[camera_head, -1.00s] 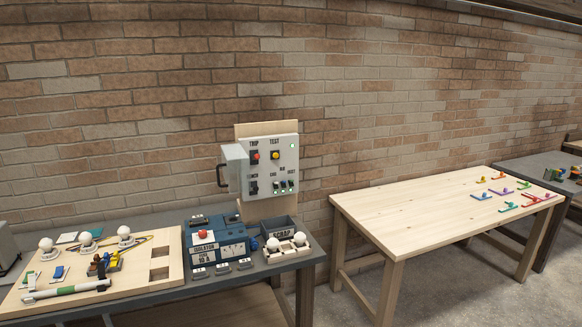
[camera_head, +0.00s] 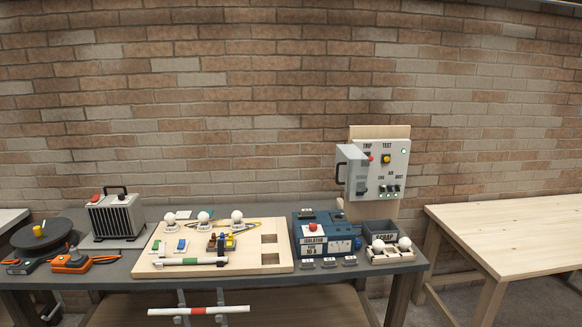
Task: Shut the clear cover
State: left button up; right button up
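The clear cover (camera_head: 351,172) is on the left side of a white switch panel (camera_head: 397,170). It stands swung open, sticking out to the left and toward me, with a dark handle (camera_head: 340,174) on its outer edge. The panel is upright on a wooden backboard at the back right of the dark workbench. Neither of my grippers shows in the head view.
On the bench (camera_head: 130,262) stand a blue isolator box (camera_head: 325,232), a scrap bin (camera_head: 381,229), a wooden board (camera_head: 215,262) with bulbs, and a metal box heater-like unit (camera_head: 117,217). A bare wooden table (camera_head: 510,230) stands to the right, with a gap between.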

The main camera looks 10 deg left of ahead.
aim_at(345, 167)
jog(key=i+j+z, duration=0.2)
jog(key=i, duration=0.25)
jog(key=i+j+z, duration=0.2)
jog(key=i, duration=0.3)
jog(key=l, duration=0.1)
